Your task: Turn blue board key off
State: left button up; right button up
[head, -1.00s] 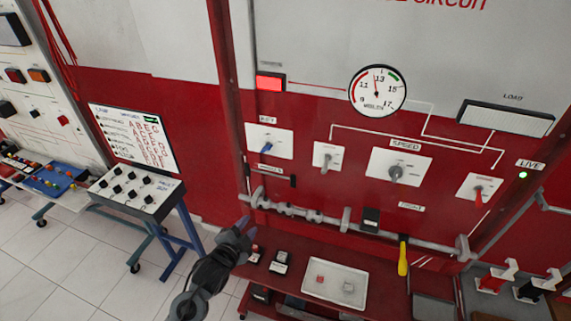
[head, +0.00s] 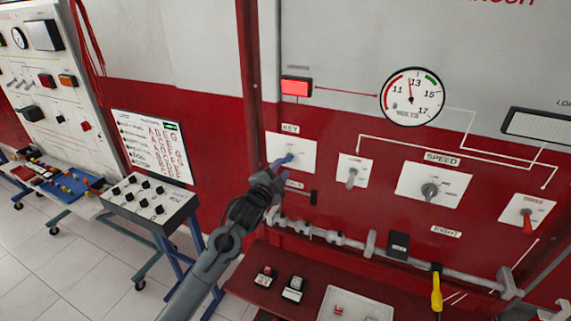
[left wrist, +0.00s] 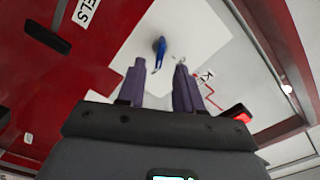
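The blue key (head: 281,161) sits in its switch on a white plate (head: 299,147) under the label KEY, on the red lower part of the board. My left gripper (head: 270,176) is just below and left of the key in the head view. In the left wrist view the gripper (left wrist: 159,68) is open, its two fingers apart and empty. The blue key (left wrist: 159,48) shows ahead, between the lines of the fingertips and a little beyond them. I see no clear contact. My right gripper is not in view.
A small black handle (head: 313,198) and a grey horizontal shaft (head: 335,238) lie below the key plate. A toggle switch (head: 351,177) is to its right. A red lamp (head: 296,87) is above. A control box (head: 148,204) stands left.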

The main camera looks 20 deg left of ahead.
aim_at(286, 162)
pick_arm(q)
jog(key=shift+w+d, duration=0.15)
jog(key=shift+w, duration=1.95)
grip_shut()
